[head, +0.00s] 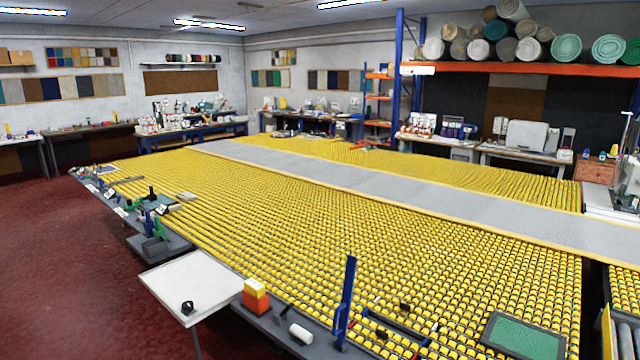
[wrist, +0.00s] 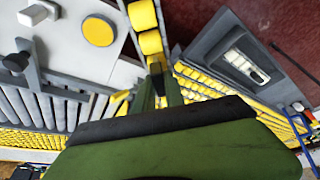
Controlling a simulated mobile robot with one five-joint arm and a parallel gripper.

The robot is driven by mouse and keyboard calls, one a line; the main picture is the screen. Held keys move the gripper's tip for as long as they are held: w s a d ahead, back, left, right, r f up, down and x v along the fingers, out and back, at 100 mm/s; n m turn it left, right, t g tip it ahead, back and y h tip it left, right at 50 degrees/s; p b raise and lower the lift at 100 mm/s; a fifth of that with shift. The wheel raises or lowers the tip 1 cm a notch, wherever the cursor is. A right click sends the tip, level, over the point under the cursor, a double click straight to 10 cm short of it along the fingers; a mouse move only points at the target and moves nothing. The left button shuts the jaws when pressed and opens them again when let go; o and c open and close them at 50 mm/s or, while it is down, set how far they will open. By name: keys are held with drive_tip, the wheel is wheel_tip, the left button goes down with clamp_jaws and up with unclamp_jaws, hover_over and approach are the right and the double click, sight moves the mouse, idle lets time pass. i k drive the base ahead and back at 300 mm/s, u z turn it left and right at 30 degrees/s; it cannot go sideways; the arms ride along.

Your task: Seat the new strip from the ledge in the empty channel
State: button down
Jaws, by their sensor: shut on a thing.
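In the wrist view my gripper (wrist: 160,92) shows as a broad green and black body with narrow greenish fingers at centre. The fingers are shut on a narrow dark-edged strip with yellow roller segments (wrist: 150,43), which runs up and away to the top edge. The fingers partly hide its near end. I take this to be the new strip. I cannot pick out the empty channel or the ledge with certainty. My gripper does not show clearly in the head view.
A large table covered in yellow rollers (head: 330,235) fills the head view, crossed by a grey band (head: 400,187). A white side table (head: 192,285) and an orange-yellow block (head: 255,296) stand at its front. Grey rollers (wrist: 40,108) lie left in the wrist view.

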sight(392, 331)
drive_tip(key=u, duration=0.25)
drive_tip(key=i, duration=1.5)
drive_tip(key=u, duration=0.65)
